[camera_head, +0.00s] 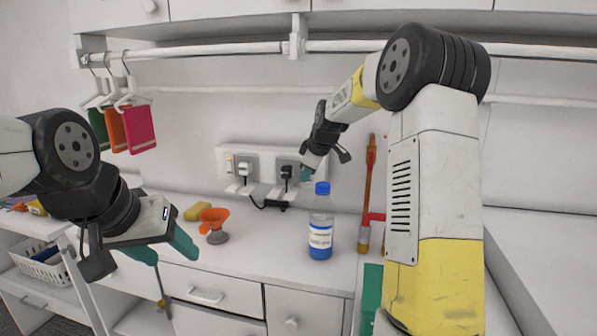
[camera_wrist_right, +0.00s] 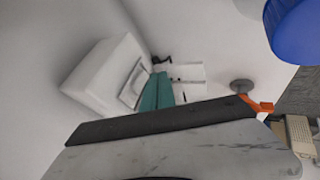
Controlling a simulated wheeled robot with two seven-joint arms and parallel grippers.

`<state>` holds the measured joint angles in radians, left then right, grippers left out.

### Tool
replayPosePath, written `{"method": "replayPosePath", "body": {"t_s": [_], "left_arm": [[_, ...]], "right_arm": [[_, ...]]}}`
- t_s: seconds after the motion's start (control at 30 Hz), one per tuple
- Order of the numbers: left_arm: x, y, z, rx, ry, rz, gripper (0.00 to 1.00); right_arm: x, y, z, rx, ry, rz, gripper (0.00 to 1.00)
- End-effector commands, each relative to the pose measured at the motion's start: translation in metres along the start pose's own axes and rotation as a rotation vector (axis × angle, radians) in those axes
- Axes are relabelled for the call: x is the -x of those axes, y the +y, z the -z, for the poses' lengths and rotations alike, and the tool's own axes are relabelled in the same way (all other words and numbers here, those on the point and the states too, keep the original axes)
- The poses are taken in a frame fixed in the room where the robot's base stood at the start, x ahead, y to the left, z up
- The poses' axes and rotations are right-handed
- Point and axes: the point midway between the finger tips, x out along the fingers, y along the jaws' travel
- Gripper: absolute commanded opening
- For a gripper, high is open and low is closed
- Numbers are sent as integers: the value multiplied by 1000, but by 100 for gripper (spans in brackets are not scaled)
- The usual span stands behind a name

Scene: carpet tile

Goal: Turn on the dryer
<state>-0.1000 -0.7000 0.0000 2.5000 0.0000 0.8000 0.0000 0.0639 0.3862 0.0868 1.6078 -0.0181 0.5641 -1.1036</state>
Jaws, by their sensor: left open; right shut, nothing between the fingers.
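A white wall socket panel (camera_head: 268,163) is fixed low on the back wall, with a white plug (camera_head: 243,169) at its left and a black plug (camera_head: 286,172) at its right. My right gripper (camera_head: 307,173) is shut and empty, just right of the black plug. In the right wrist view its teal fingertips (camera_wrist_right: 156,92) are close to a white box-like fitting (camera_wrist_right: 104,80); I cannot tell whether they touch it. My left gripper (camera_head: 168,250) is open and empty over the counter's left front. I cannot clearly identify a dryer in either view.
A bottle with a blue cap (camera_head: 321,228) stands below my right gripper. An orange funnel-like object (camera_head: 213,219) and a yellow sponge-like block (camera_head: 197,211) are on the counter. Colored cloths (camera_head: 139,128) hang from a rail. A white basket (camera_head: 43,268) is at lower left.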

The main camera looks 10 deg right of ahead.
Motion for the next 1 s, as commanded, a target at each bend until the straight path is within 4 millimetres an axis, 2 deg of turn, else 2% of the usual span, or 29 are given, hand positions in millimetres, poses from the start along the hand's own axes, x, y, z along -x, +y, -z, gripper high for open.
{"method": "replayPosePath", "body": {"t_s": [0.2,0.63,1.0], "left_arm": [[0,0,0,0,0,0,56],[0,0,0,0,0,0,56],[0,0,0,0,0,0,56]], "right_arm": [[-8,13,-1,0,0,1,0],[-14,17,-2,0,-1,2,0],[-9,18,0,1,0,0,0]]}}
